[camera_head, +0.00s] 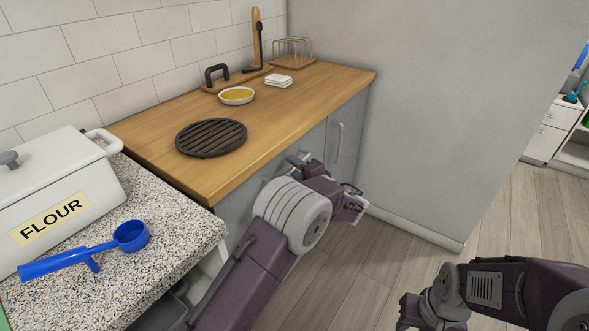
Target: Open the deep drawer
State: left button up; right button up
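The wooden counter (270,100) stands on grey cabinet fronts, with a vertical bar handle (338,142) on the panel at its right end. No deep drawer can be clearly told apart; much of the cabinet front is hidden behind my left arm. My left gripper (354,206) is low in front of this front, at the end of the arm, seen at an angle. Its fingers are small and unclear, and I cannot tell whether it touches anything. My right gripper (408,314) is at the bottom edge, over the floor, partly cut off.
A speckled counter (180,230) at the left holds a flour bin (70,195) and a blue scoop (130,236). A black trivet (211,138) and a bowl (237,96) are on the wood. A grey wall panel (430,100) stands right; the floor is clear.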

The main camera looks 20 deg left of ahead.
pick_arm(q)
grip_shut()
dwell(1.4)
